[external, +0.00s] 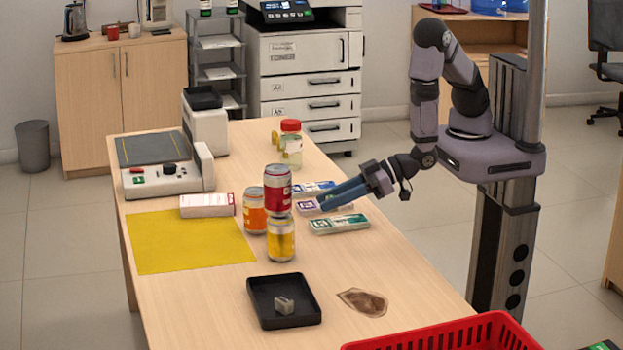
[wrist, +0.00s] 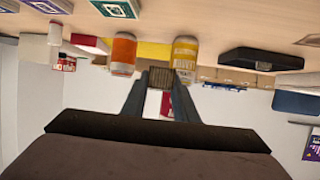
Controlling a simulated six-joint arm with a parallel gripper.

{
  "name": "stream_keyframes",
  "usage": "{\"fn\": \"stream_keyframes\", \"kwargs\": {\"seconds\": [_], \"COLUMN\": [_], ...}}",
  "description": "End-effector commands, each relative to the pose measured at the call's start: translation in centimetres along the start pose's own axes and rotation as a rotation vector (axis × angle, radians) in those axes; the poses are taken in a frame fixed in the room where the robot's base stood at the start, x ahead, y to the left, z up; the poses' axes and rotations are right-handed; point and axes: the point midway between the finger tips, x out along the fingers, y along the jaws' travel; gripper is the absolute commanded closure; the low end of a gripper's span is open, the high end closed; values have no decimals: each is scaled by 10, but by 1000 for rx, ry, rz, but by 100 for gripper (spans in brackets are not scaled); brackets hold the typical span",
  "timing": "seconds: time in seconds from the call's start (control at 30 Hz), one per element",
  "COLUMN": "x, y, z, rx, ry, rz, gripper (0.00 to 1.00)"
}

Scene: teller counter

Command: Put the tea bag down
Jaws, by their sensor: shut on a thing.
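My gripper (external: 323,205) is low over the right side of the counter, beside the stacked cans and the small packs. In the wrist view the fingers (wrist: 160,78) are shut on a small grey-brown textured piece (wrist: 161,77), which appears to be the tea bag. It is hardly discernible in the external view, so I cannot tell its height above the counter.
A red can (external: 277,188) stands above an orange can (external: 254,212) and a yellow can (external: 281,240). Coloured packs (external: 340,224) lie close to the fingers. A black tray (external: 262,318) holds a small grey piece. A brown patch (external: 362,301) and red basket (external: 440,338) lie nearer.

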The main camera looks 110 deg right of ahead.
Motion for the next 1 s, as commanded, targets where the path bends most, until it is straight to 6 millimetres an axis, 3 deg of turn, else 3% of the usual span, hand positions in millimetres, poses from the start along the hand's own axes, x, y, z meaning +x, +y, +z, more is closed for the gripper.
{"fn": "stream_keyframes", "kwargs": {"seconds": [0.4,0.57,0.77,1.0], "x": [-3,4,25,55], "y": [-1,-14,-66,-170], "z": [-8,-7,-10,-28], "rx": [-1,-10,-50,-152], "ry": [-1,-1,3,7], "rz": [-2,-27,-130,-375], "gripper": [94,94,94,94]}}
